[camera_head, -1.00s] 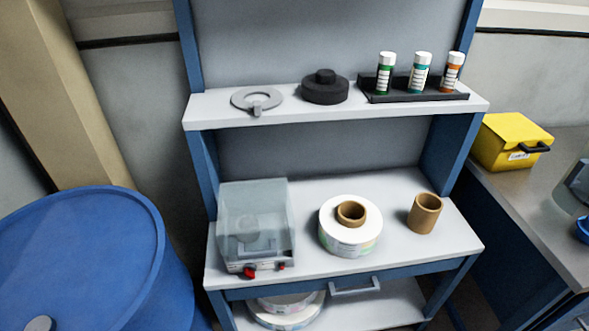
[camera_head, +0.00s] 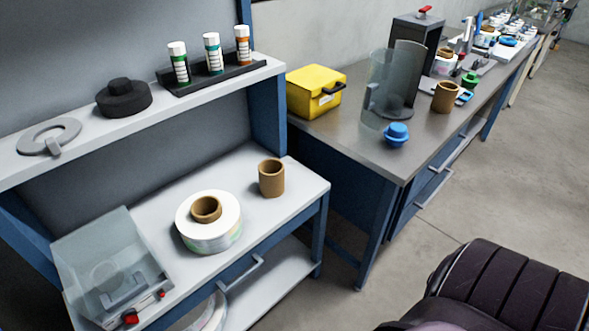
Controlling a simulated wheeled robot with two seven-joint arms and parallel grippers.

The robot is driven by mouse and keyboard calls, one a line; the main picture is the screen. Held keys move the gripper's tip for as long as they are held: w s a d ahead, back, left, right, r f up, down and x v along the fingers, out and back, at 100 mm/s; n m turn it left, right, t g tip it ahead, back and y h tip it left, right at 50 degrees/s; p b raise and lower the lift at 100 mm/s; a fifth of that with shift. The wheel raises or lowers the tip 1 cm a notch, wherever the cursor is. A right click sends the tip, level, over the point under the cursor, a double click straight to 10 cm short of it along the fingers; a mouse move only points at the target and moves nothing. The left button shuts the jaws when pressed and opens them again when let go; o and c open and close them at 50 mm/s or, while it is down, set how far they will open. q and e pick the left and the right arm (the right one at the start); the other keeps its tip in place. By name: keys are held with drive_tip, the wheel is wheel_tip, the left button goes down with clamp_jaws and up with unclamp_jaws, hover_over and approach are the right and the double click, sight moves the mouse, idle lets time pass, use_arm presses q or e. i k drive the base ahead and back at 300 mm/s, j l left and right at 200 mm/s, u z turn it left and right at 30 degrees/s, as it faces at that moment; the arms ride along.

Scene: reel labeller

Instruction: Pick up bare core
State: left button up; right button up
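A bare brown cardboard core (camera_head: 271,179) stands upright on the white middle shelf, near its right end. To its left a white label reel (camera_head: 209,224) lies flat, with a brown core (camera_head: 206,208) in its centre. Another brown core (camera_head: 445,97) stands upright on the grey bench to the right, behind the blue-capped item. Neither of my grippers is in view.
A clear-covered machine (camera_head: 112,268) stands on the shelf's left. A yellow box (camera_head: 315,91), a clear curved shield (camera_head: 385,90) and a blue knobbed piece (camera_head: 396,135) are on the grey bench. A dark padded seat (camera_head: 510,290) is at lower right. Floor between is open.

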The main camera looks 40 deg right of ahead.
sight(445, 93)
drive_tip(key=z, duration=2.2)
